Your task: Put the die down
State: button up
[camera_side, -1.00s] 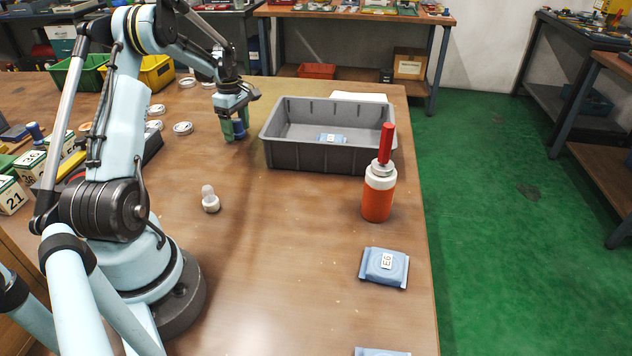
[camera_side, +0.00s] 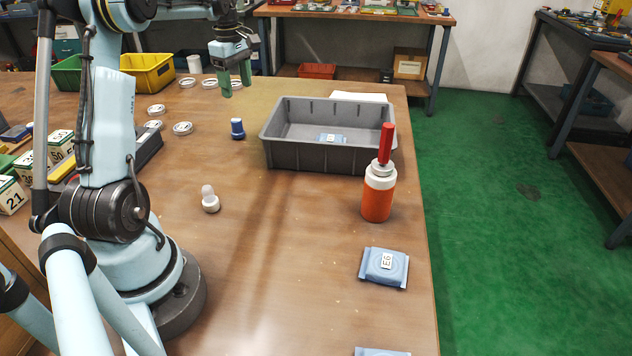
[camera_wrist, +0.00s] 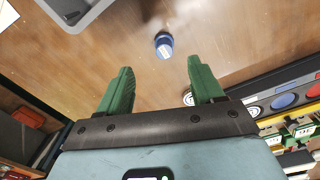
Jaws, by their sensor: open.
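The die, a small blue piece with a rounded top (camera_side: 237,129), stands upright on the table to the left of the grey bin. It also shows in the wrist view (camera_wrist: 164,46), beyond and between the fingertips. My gripper (camera_side: 236,86) is open and empty, raised above and behind the die, clear of it. Its two green fingers (camera_wrist: 157,82) are spread apart in the wrist view with nothing between them.
The grey bin (camera_side: 313,157) holds a blue packet. An orange bottle (camera_side: 377,200) stands at its front right corner. A small white-capped bottle (camera_side: 210,200) stands nearer. Several bearing rings (camera_side: 183,128) lie to the left. A blue packet (camera_side: 384,267) lies at front right.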

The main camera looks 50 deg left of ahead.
jog(key=w+d+r+m+t, duration=0.1)
jog(key=d+r+m, duration=0.15)
jog(key=d, duration=0.35)
jog(key=w+d+r+m, duration=0.1)
jog(key=w+d+m, duration=0.1)
jog(key=d+m, duration=0.25)
jog(key=s+d+f+m+t, duration=0.1)
jog(key=s+d+m+t, duration=0.2)
jog(key=d+m, duration=0.5)
jog(key=s+d+f+m+t, duration=0.2)
jog(key=s+d+m, duration=0.3)
jog(key=d, duration=1.2)
jog(key=m+t, duration=0.1)
jog(key=m, duration=0.1)
jog(key=shift+d+f+m, duration=0.2)
jog(key=shift+d+m, duration=0.05)
jog(key=shift+m, duration=0.15)
